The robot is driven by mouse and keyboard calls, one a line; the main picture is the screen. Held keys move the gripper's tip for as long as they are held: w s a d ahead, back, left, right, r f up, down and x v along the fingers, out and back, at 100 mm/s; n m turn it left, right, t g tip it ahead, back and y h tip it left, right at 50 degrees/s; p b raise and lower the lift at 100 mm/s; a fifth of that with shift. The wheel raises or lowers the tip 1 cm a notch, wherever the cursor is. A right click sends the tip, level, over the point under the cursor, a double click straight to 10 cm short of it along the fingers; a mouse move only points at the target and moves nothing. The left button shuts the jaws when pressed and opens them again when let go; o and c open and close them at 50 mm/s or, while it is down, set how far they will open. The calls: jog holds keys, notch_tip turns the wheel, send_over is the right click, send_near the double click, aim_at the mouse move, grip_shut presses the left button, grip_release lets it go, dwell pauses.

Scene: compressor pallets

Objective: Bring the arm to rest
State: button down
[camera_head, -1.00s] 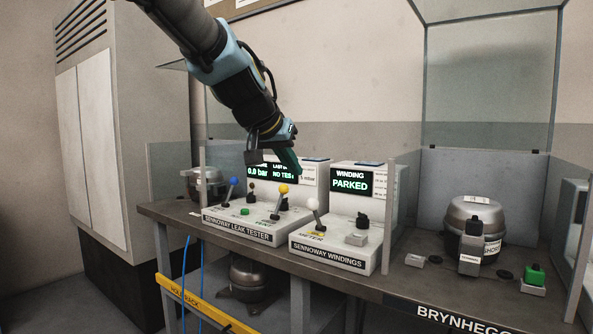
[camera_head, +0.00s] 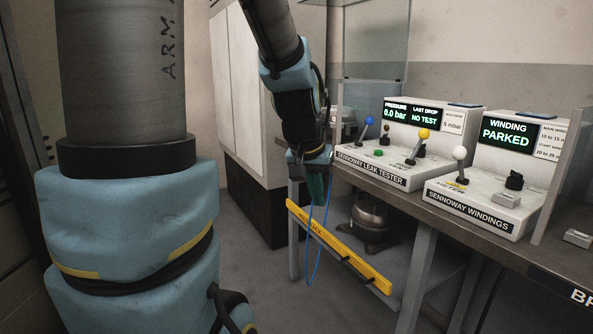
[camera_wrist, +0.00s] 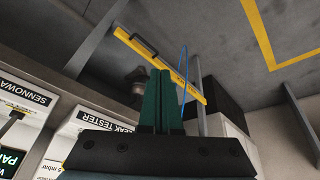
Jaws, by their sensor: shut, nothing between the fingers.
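My gripper (camera_head: 317,188) hangs pointing down in the head view, in front of the left end of the workbench (camera_head: 400,196). Its green fingers are shut with nothing between them. In the wrist view the gripper (camera_wrist: 160,75) shows its two fingers side by side, pointing toward the floor area and the yellow bar. My arm comes down from the top of the head view, with another large part of it filling the left side.
The leak tester (camera_head: 372,168) and windings tester (camera_head: 470,208), reading PARKED, stand on the bench right of my gripper. A yellow hold-back bar (camera_head: 340,246) and blue cable (camera_head: 318,250) are close below. A compressor (camera_head: 370,222) sits under the bench. A grey cabinet (camera_head: 240,100) stands behind.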

jog(key=s+a+f+n+g+y, duration=0.25)
jog(key=s+a+f, duration=0.55)
jog(key=a, duration=0.4)
notch_tip(320, 180, up, 16)
jog(key=p, duration=1.5)
jog(key=shift+w+d+f, duration=0.15)
jog(key=shift+w+d, duration=0.15)
jog(key=shift+w, duration=0.1)
jog(key=c, duration=1.6)
grip_release()
jog(key=shift+h, duration=0.25)
